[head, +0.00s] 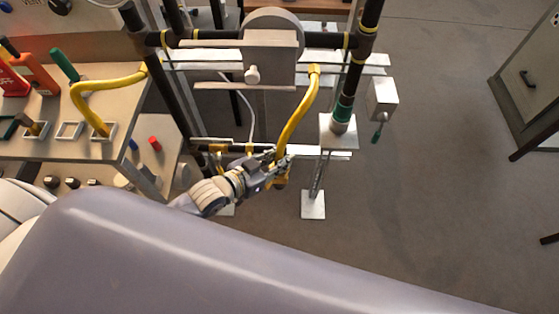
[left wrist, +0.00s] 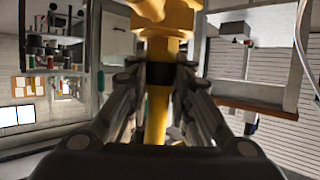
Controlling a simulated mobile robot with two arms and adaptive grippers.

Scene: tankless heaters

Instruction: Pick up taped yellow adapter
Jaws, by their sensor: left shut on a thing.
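My left gripper (head: 277,168) is shut on a yellow piece with a curved yellow pipe (head: 303,108) rising from it toward a pipe frame. In the left wrist view, the taped yellow adapter (left wrist: 165,22) stands upright between the two fingers (left wrist: 160,78). A black band, which looks like tape, wraps it at the fingertips, and its wider yellow body shows above them. In the head view the fingers hide most of the gripped part. I cannot tell whether the adapter is still joined to the curved pipe. My right gripper is in neither view.
A bench (head: 140,85) at left carries another curved yellow pipe (head: 85,88), a red tool (head: 12,82) and an orange tool (head: 36,76). A dark pipe frame (head: 325,40) with a grey box (head: 272,45) stands beyond the gripper.

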